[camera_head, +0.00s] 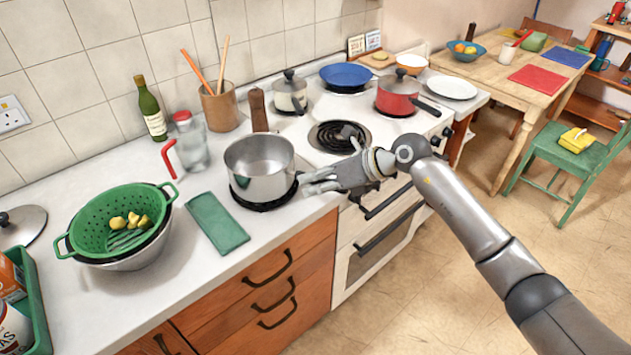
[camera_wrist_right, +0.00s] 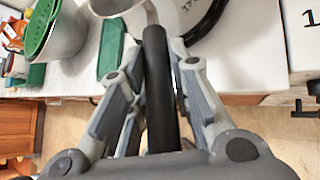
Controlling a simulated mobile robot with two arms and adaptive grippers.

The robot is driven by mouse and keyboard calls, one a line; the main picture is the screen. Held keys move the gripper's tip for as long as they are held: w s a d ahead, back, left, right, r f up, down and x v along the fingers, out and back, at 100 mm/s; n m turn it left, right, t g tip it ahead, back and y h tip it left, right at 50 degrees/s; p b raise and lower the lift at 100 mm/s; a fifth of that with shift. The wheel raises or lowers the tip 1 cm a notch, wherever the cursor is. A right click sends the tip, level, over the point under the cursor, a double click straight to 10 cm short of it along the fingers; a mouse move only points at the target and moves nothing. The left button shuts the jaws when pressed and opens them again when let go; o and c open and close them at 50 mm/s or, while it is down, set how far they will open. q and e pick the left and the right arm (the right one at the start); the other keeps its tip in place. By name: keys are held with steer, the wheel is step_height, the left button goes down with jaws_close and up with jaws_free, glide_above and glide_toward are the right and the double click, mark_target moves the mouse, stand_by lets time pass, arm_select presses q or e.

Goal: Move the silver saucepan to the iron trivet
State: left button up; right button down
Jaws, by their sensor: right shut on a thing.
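The silver saucepan (camera_head: 260,165) is upright over the black iron trivet (camera_head: 264,205) on the counter, left of the cooker. Only the trivet's front and side rim shows below the pan; whether the pan's base touches it I cannot tell. My right gripper (camera_head: 308,184) is at the pan's right side. In the right wrist view my right gripper (camera_wrist_right: 158,95) is shut on the saucepan's black handle (camera_wrist_right: 158,75), which runs between the fingers. The trivet's dark curve (camera_wrist_right: 208,20) also shows there. My left gripper is not in view.
A green cloth (camera_head: 217,223) lies left of the pan. A green colander (camera_head: 120,215) is at left. On the cooker are a bare coil burner (camera_head: 338,137), a cream pot (camera_head: 290,95) and a red pot (camera_head: 397,95).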

steer(key=shift+r, duration=0.1)
steer(key=c, duration=1.2)
jaws_free()
steer(key=shift+c, duration=0.2)
